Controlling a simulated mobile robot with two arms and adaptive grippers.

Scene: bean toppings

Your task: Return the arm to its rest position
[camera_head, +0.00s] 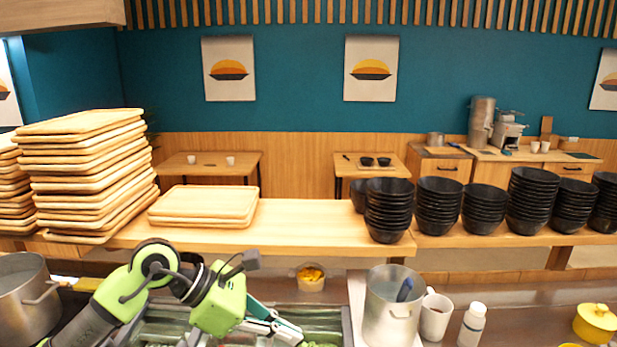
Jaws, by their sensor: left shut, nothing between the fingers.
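My left arm comes in from the lower left, with green and dark links. My left gripper (288,332) is shut and empty, low in the middle of the view. It hangs over the sunken metal topping trays (320,315), where some green topping shows near the fingertips. The bottom edge of the view hides part of the trays. My right arm and gripper are not in view.
A steel pot (392,312) with a dark-blue-handled tool stands right of the gripper, beside a white mug (436,318) and a white bottle (472,326). Another pot (24,298) stands far left. Stacked wooden trays (90,180) and black bowls (388,212) line the shelf.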

